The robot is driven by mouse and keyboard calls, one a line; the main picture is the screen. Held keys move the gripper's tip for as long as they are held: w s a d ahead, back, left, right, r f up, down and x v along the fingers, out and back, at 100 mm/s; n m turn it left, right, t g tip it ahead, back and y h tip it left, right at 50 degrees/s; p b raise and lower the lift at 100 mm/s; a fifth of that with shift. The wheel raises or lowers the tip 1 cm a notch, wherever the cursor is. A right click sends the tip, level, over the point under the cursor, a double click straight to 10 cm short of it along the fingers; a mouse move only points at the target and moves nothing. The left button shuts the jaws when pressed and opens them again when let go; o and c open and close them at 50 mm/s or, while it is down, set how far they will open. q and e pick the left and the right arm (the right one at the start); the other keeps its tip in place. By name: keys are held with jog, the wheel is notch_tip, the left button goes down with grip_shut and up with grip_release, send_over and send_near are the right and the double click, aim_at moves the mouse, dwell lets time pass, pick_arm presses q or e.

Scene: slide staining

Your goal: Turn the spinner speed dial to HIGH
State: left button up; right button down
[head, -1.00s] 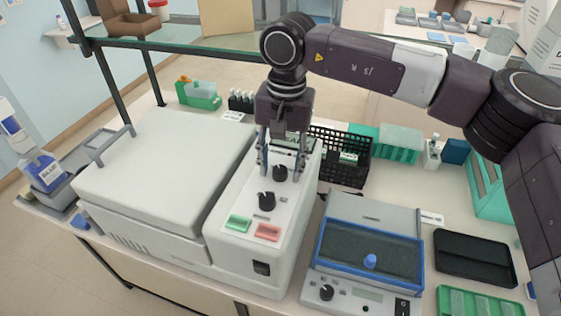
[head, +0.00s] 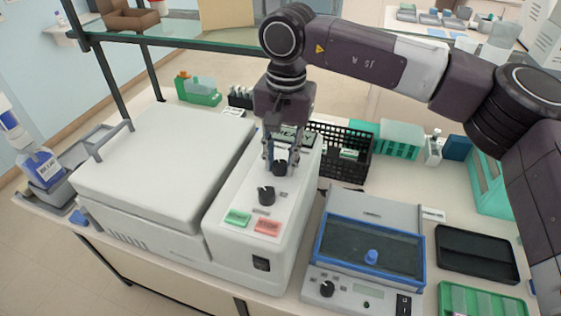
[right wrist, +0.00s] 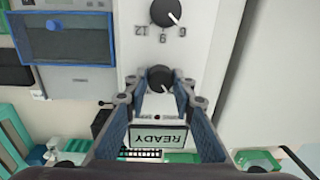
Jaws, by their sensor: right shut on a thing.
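The spinner is a white machine (head: 170,165) with a large closed lid and a sloped control panel (head: 235,195) on its right side. The panel has a front black dial (head: 266,194) and a rear black dial (head: 280,167). My right gripper (head: 281,163) points down and is shut on the rear dial. In the right wrist view, the fingers stand on both sides of this rear dial (right wrist: 160,78). The front dial (right wrist: 166,14) there has numbers 12, 9 and 6 around it. The rear dial's labels are largely hidden by the fingers. My left gripper is out of view.
A READY display (right wrist: 157,136) is behind the gripped dial. Green (head: 237,218) and red (head: 268,227) buttons are at the panel's front. A blue-framed device (head: 368,255) stands to the right, and a black basket (head: 345,165) behind it.

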jog(key=m+b, duration=0.3)
jog(key=shift+f, duration=0.2)
jog(key=m+b, duration=0.2)
jog(key=m, duration=0.1)
jog(key=shift+m, duration=0.4)
jog(key=m+b, duration=0.1)
jog(key=m, duration=0.2)
jog(key=shift+a+r+m+b, duration=0.1)
jog(key=shift+r+m+b, duration=0.05)
jog(key=shift+m+b, duration=0.25)
jog(key=shift+r+m+h+b, duration=0.1)
jog(key=shift+m+h+b, duration=0.35)
jog(key=shift+m, duration=1.65)
jog(key=c, duration=1.6)
grip_release()
